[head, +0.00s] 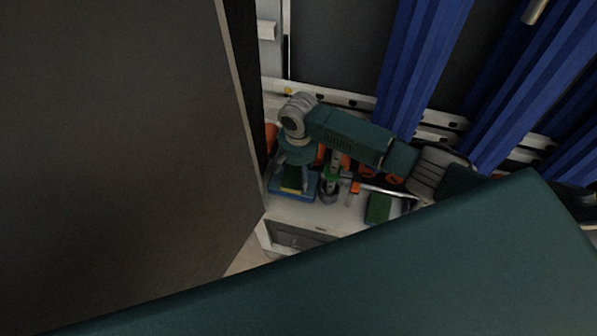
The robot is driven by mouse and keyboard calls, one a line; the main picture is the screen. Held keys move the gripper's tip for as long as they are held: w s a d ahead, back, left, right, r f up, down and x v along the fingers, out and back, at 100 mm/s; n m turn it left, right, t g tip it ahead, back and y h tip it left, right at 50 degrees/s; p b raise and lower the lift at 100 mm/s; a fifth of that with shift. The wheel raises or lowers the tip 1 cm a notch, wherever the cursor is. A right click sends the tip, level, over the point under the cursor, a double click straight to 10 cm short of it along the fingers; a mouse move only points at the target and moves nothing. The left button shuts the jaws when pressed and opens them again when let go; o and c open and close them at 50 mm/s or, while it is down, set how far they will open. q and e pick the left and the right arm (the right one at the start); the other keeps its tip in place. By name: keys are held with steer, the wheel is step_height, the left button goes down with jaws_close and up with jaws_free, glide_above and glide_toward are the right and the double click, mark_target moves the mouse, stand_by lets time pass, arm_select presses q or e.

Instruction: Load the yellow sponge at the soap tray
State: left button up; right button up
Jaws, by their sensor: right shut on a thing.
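The yellow sponge (291,185) is small in the head view, at the blue tray (308,190) on the pale counter. My right gripper (292,175) points down from the wrist and is shut on the sponge. The fingers and wrist hide part of the sponge and the tray. I cannot tell whether the sponge touches the tray's bottom. My left gripper is not in view.
A dark cylindrical holder (328,190) stands right of the tray. A green pad (378,208) lies farther right, with orange items behind. A large dark panel (110,130) fills the left. Blue curtains (420,70) hang behind.

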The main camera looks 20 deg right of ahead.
mark_target(299, 175)
steer(key=shift+s+f+p, duration=0.15)
steer(key=shift+p, duration=0.2)
stand_by(1.4)
step_height(299, 175, up, 7)
steer(key=p, duration=0.8)
steer(key=shift+p, duration=0.35)
stand_by(0.5)
